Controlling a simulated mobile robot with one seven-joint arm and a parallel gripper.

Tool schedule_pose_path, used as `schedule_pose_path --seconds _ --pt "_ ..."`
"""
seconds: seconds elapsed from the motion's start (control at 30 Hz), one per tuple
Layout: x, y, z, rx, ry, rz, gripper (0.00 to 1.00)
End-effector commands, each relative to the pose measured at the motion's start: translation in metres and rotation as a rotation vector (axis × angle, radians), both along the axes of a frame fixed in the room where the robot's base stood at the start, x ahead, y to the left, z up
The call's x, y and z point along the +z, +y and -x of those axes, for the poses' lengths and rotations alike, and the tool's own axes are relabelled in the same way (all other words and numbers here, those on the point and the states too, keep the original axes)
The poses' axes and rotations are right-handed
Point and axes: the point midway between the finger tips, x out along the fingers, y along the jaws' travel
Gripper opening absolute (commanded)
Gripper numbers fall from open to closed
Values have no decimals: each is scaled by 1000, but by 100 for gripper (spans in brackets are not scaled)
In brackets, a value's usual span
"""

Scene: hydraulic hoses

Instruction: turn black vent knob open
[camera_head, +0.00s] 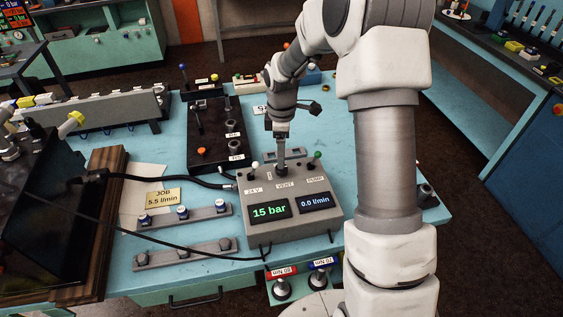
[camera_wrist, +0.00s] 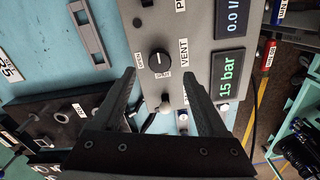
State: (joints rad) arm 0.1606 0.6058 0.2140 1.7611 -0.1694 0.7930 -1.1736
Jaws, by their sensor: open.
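The black vent knob (camera_wrist: 159,60) stands on the grey control box (camera_head: 290,207), beside the VENT label (camera_wrist: 184,51). Small labels sit at its edge, one reading OPEN (camera_wrist: 137,59) and another below it. A small white mark shows on the knob, but its exact direction is hard to tell. My gripper (camera_wrist: 160,74) is open, its two fingers apart with the knob beyond and between the tips in the wrist view. In the head view my gripper (camera_head: 281,164) points down over the knob's place and largely hides it. I cannot tell whether the fingers touch the knob.
A white-tipped lever (camera_wrist: 165,97) and a green-tipped lever (camera_head: 317,157) flank the knob. The box's displays read 15 bar (camera_head: 269,211) and 0.0 l/min (camera_head: 315,201). A black manifold block (camera_head: 215,140) stands behind left. Black hoses run left from the box.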

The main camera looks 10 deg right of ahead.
Motion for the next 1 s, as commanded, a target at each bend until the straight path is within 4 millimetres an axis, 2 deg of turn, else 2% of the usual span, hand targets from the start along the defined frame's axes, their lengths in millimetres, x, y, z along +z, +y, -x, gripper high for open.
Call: schedule_pose_path --seconds 0.1,0.3,0.7,1.0 --pt "-23 0 1 0 3 0 76" --pt "-47 0 0 0 1 1 76" --pt "-53 0 0 -1 -1 0 76" --pt "-53 0 0 -1 -1 0 22"
